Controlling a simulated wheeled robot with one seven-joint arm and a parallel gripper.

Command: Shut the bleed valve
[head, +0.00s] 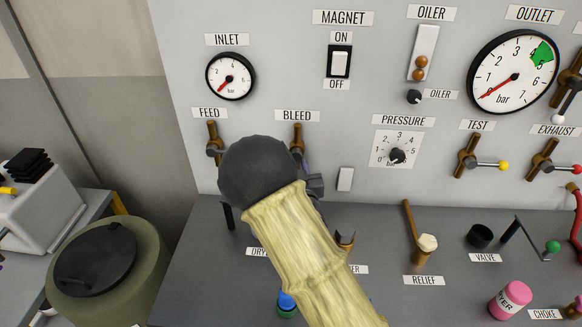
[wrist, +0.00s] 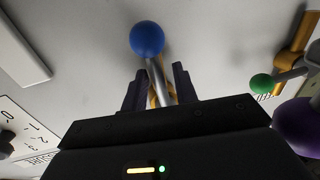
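The bleed valve shows in the head view as an upright brass pipe (head: 297,136) under the BLEED label. Its lower part and lever are hidden behind my arm. In the wrist view, a grey lever with a blue ball knob (wrist: 147,39) runs between my fingers, with brass behind it; it appears to be the bleed lever. My gripper (wrist: 160,86) is open, one dark finger on each side of the lever, with the knob beyond the fingertips. Whether either finger touches the lever I cannot tell. In the head view my gripper is mostly hidden behind my wrist.
The feed valve (head: 213,146) is just left of the bleed valve. In the wrist view a green knob (wrist: 262,84) and a purple ball (wrist: 298,126) are close on the right. The pressure dial (head: 397,156) and a white plate (head: 345,179) lie to the right.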

